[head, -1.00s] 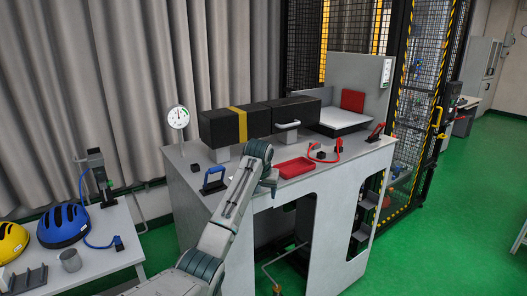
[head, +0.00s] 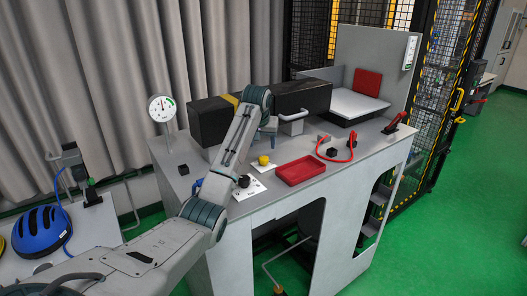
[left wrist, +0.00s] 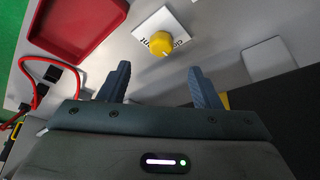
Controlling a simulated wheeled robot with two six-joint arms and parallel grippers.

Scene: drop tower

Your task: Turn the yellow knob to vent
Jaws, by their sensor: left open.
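The yellow knob (head: 263,160) sits on a small white plate on the grey bench top, and shows in the left wrist view (left wrist: 164,44) with a pointer mark on its face. The plate (left wrist: 178,24) carries dark lettering, partly hidden by the knob. My left gripper (head: 268,128) is above and behind the knob in the head view. In the left wrist view its two blue-grey fingers (left wrist: 160,72) are apart with nothing between them, and the knob lies just beyond the tips, apart from them. My right gripper is not in view.
A red tray (head: 300,171) lies right of the knob, with a red hose (head: 352,147) beyond. A black beam (head: 209,123) with a yellow band runs behind my gripper. A dial gauge (head: 162,109) stands at the left. A black knob (head: 244,181) is nearer the bench's front.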

